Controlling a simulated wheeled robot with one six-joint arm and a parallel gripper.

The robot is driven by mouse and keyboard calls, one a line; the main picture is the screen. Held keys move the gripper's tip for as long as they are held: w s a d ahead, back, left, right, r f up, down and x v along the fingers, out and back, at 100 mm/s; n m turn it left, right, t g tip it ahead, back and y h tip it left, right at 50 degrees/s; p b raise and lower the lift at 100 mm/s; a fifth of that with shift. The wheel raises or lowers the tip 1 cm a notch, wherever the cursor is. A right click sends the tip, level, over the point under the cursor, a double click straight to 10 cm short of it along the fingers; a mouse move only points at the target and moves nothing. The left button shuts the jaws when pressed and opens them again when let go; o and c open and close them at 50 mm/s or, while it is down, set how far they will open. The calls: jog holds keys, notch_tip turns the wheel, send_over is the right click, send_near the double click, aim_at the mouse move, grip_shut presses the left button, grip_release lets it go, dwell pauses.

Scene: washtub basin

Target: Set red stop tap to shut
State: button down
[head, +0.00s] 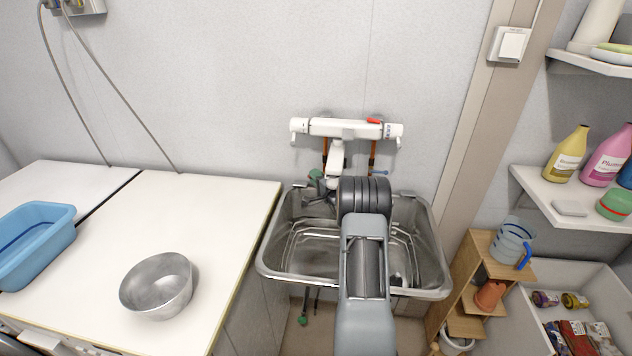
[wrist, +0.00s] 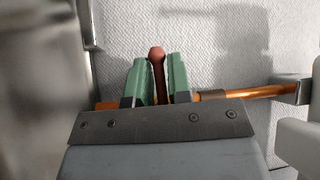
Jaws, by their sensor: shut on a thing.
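In the wrist view, the red stop tap's reddish-brown handle (wrist: 157,62) stands upright between the two green finger pads of my gripper (wrist: 159,78). My gripper is shut on this handle, and its rounded tip shows above the pads. An orange copper-coloured pipe (wrist: 250,92) runs sideways behind the fingers. The tap's body is hidden behind my gripper. In the head view, my gripper (head: 315,178) is at the wall behind the basin, below the white mixer's left part. The red handle cannot be made out there.
The white wall mixer (head: 345,128) with a red mark is just above my arm. A blue stop tap (head: 380,172) is to the right. The steel basin (head: 270,262) lies below. A counter with a metal bowl (head: 157,286) and a blue tub (head: 38,240) is left.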

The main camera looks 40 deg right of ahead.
jog(key=shift+f+b, duration=0.2)
jog(key=shift+b, duration=0.35)
jog(key=shift+r+m, duration=0.1)
jog(key=shift+m, duration=0.2)
jog(key=shift+r+t, duration=0.25)
jog(key=shift+t, duration=0.05)
jog(key=c, duration=1.1)
grip_release()
jog(key=s, duration=0.4)
jog(key=s+f+b, duration=0.1)
jog(key=s, duration=0.4)
jog(key=s+f+b, duration=0.1)
jog(key=s, duration=0.3)
jog(key=shift+s, duration=0.35)
